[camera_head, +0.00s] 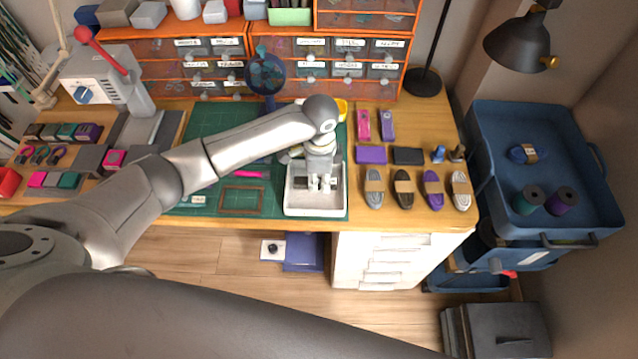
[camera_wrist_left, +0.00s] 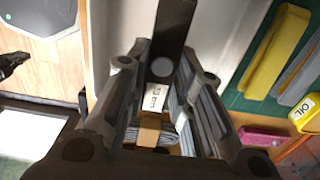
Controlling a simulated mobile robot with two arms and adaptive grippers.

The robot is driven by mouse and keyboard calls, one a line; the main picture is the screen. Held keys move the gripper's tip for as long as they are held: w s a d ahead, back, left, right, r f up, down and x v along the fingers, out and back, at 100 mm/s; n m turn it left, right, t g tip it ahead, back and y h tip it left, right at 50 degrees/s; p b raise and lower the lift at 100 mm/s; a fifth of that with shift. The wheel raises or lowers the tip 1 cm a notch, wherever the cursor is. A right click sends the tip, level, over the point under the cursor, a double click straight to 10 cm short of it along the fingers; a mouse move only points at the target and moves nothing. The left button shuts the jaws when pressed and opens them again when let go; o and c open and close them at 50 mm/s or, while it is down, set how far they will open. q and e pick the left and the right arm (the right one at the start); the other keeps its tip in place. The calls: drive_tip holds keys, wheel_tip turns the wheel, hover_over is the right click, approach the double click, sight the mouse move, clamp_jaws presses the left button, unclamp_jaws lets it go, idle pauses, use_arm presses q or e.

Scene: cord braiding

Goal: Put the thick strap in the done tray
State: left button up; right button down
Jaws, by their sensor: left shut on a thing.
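My left gripper (camera_head: 318,187) is over the white tray (camera_head: 290,209) at the front right of the green mat, its fingers pointing down. In the left wrist view a dark strip (camera_wrist_left: 175,25) stands at the fingertips; I take it to be the thick strap, held between the fingers. In the head view the strap cannot be made out, hidden by the hand. The white tray's pale surface (camera_wrist_left: 118,25) lies beyond the fingertips in the wrist view. Whether the strap touches the tray I cannot tell. My right gripper is out of view.
Several banded cord bundles (camera_head: 404,190) lie right of the tray. A purple block (camera_head: 371,155) and a dark block (camera_head: 408,156) lie behind them. A blue cart tray (camera_head: 491,127) holding spools stands at the right. Orange drawers (camera_head: 310,47) close off the back.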

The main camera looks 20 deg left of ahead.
sight(319, 181)
use_arm(q)
drive_tip(key=shift+f, duration=1.4)
drive_tip(key=shift+s, duration=0.1)
drive_tip(key=shift+f, duration=0.2)
drive_tip(key=o, duration=0.9)
drive_tip(key=shift+c, duration=0.2)
drive_tip(key=shift+r, duration=0.15)
wheel_tip(319, 181, up, 12)
